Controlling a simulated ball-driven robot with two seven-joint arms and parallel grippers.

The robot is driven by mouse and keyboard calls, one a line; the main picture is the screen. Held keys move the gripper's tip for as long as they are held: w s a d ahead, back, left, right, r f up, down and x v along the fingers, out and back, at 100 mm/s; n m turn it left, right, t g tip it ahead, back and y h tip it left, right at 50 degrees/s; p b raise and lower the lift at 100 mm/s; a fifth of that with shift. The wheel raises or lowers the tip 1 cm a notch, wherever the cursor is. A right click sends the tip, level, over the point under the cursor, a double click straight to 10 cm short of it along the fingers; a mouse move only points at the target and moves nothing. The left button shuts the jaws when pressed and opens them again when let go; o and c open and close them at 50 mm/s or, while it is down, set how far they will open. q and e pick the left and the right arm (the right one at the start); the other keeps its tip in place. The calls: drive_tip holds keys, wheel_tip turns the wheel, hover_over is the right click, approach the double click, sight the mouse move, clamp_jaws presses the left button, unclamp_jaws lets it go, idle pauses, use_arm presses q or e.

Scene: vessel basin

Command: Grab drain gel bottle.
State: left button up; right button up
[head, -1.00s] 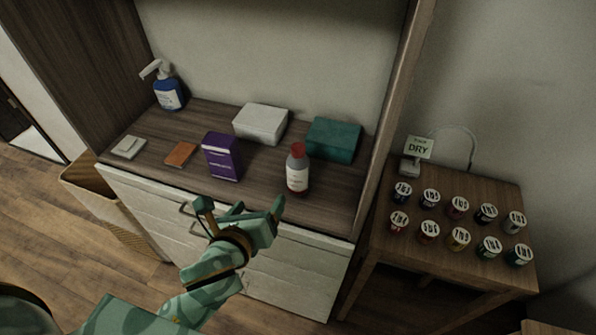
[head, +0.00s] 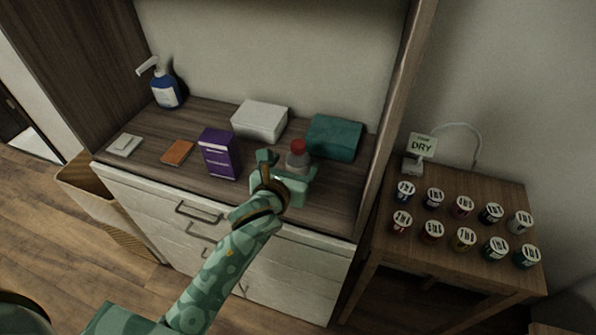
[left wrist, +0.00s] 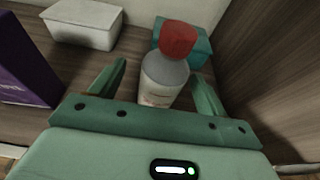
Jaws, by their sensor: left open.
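The drain gel bottle (head: 298,157), grey-white with a red cap, stands upright on the wooden counter. In the head view my left gripper (head: 290,172) is in front of it and hides its lower part. In the left wrist view the bottle (left wrist: 163,79) shows between the two open fingers of the left gripper (left wrist: 157,88), with a gap on each side. The gripper is not closed on it. My right gripper is not in view.
A purple box (head: 220,154) stands left of the bottle. A white box (head: 260,121) and a teal box (head: 334,138) sit behind. A blue pump bottle (head: 165,90) is at the back left. The cabinet's side panel (head: 394,120) rises at the right.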

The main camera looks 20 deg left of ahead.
use_arm(q)
drive_tip(key=x, duration=0.2)
drive_tip(key=b+x, duration=0.1)
drive_tip(key=x, duration=0.1)
drive_tip(key=shift+w+d+f, duration=0.1)
drive_tip(key=shift+d, duration=0.1)
drive_tip(key=shift+c, duration=0.4)
drive_tip(key=c, duration=1.1)
